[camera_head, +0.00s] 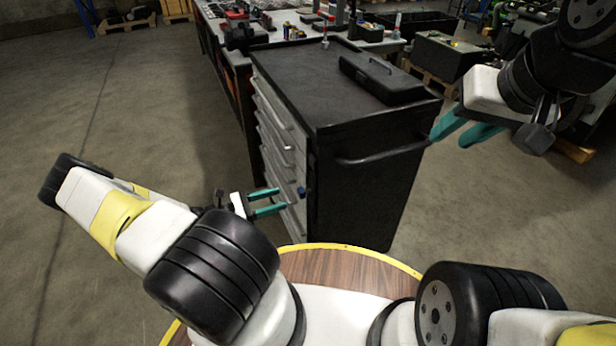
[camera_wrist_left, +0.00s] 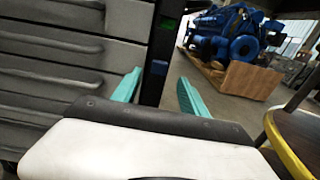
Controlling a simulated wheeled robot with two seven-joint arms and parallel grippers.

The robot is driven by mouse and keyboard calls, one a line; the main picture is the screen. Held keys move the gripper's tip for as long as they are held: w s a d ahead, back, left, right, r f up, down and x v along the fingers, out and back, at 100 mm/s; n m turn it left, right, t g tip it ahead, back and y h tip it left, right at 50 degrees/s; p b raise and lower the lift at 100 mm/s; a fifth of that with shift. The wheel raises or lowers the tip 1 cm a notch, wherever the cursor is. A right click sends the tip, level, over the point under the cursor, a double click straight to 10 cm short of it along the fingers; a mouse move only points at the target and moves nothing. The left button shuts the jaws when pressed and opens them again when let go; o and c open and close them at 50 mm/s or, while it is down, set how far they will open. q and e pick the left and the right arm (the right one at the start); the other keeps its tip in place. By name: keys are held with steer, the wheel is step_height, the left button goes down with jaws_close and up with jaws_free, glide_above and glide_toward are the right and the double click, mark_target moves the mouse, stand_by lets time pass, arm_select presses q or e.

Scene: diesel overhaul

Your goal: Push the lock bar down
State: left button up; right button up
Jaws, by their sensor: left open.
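A black tool cabinet (camera_head: 365,190) with grey drawers stands in front of me. At its front corner edge is a dark vertical bar (camera_wrist_left: 157,40), which looks like the lock bar, with a small blue piece (camera_wrist_left: 160,68) and a green mark (camera_wrist_left: 170,22) above it. The blue piece also shows in the head view (camera_head: 301,191). My left gripper (camera_head: 283,199) is open and empty beside the drawer fronts. In the left wrist view the blue piece appears between its teal fingers (camera_wrist_left: 159,80); contact cannot be told. My right gripper (camera_head: 448,142) is open and empty, right of the cabinet.
A black case (camera_head: 382,78) lies on the cabinet top, and a side handle (camera_head: 380,153) sticks out toward my right arm. A workbench with tools (camera_head: 290,20) stands behind. The floor left of the cabinet is clear.

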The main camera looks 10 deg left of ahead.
mark_target(298, 193)
arm_select(q)
steer(key=shift+x, duration=3.85)
steer(key=shift+a, duration=0.1)
jaws_close()
